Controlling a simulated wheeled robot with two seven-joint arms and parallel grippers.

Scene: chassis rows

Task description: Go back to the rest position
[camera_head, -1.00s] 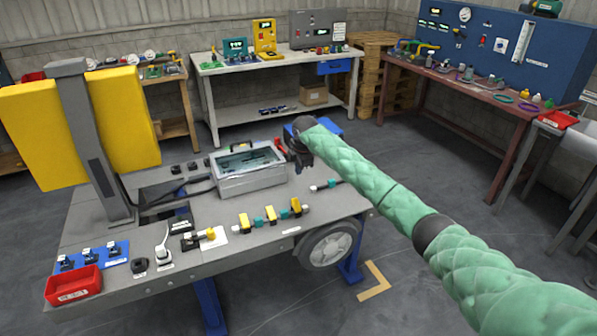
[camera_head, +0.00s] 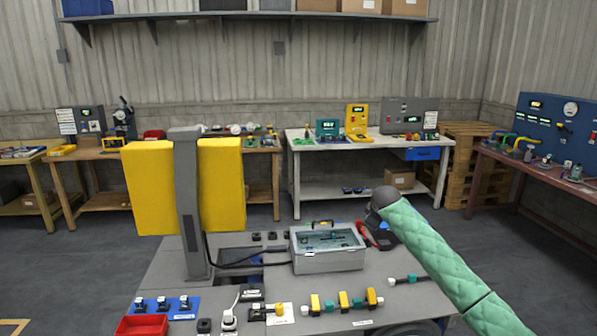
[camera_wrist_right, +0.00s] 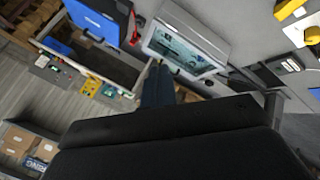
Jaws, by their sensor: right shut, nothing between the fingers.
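My right arm, in a green quilted sleeve (camera_head: 435,250), comes in from the lower right in the head view. Its dark wrist end is just right of and above a grey box with a clear lid (camera_head: 328,262) on the workbench. The arm hides most of my right gripper there. In the right wrist view the dark narrow fingers of my right gripper (camera_wrist_right: 158,84) are together with nothing between them. They appear in front of the box's edge (camera_wrist_right: 178,62); whether they touch it I cannot tell. My left gripper is not in view.
The grey workbench (camera_head: 175,275) carries a grey post with yellow panels (camera_head: 222,185), a red bin (camera_head: 142,325), yellow-and-teal connectors (camera_head: 343,300) and black plugs. A red-handled tool lies right of the box. Benches line the walls, with open floor between.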

